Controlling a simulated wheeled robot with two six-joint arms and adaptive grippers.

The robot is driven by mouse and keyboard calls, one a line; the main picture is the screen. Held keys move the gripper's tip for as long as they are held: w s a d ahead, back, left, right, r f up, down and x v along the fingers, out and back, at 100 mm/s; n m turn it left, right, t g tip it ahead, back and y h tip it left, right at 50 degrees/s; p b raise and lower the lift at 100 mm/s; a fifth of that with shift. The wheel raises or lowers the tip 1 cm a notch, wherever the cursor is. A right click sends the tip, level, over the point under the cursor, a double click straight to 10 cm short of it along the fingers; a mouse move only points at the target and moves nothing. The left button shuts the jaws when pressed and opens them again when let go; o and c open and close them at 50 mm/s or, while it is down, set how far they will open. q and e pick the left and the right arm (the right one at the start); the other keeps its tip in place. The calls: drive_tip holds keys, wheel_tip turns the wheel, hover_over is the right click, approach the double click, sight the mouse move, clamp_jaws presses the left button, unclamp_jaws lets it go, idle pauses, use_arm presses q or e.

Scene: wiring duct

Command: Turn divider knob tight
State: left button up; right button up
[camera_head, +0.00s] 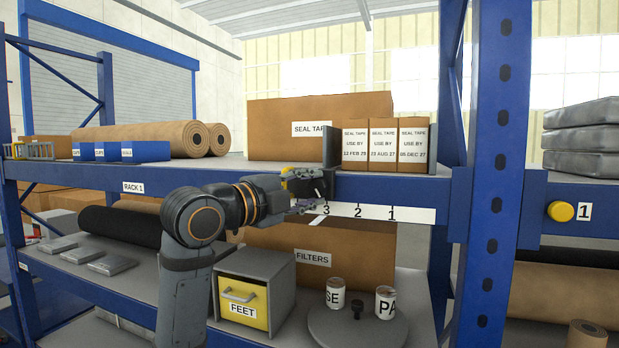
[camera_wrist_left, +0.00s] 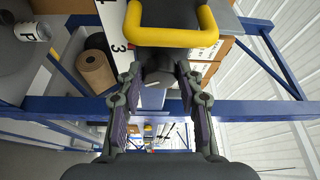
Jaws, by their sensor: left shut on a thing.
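The grey divider (camera_head: 329,147) stands upright on the shelf, left of several seal tape boxes (camera_head: 383,145). My left gripper (camera_head: 318,188) is at the shelf's front edge, just below the divider, near the number 3 on the white scale strip (camera_head: 375,213). In the left wrist view my left gripper (camera_wrist_left: 160,79) has its fingertips on either side of a dark knob (camera_wrist_left: 158,70) and is shut on it. The gripper hides most of the knob in the head view. A yellow U-shaped bar (camera_wrist_left: 175,38) sits close by the knob. My right gripper is not in view.
A large seal tape carton (camera_head: 275,115) stands behind the divider. A blue rack post (camera_head: 495,130) rises at the right, with a yellow round knob (camera_head: 561,211) on the beam. Below are a yellow FEET drawer (camera_head: 243,303) and a round turntable (camera_head: 340,330) with labelled cups.

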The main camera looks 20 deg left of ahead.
use_arm(q)
drive_tip(key=shift+r+m+g+p, duration=0.15)
drive_tip(key=shift+m+g+p, duration=0.25)
drive_tip(key=shift+m+p, duration=0.45)
drive_tip(key=o, duration=1.2)
drive_tip(key=shift+c, duration=0.2)
drive_tip(key=v, duration=0.7)
drive_tip(key=shift+s, duration=0.2)
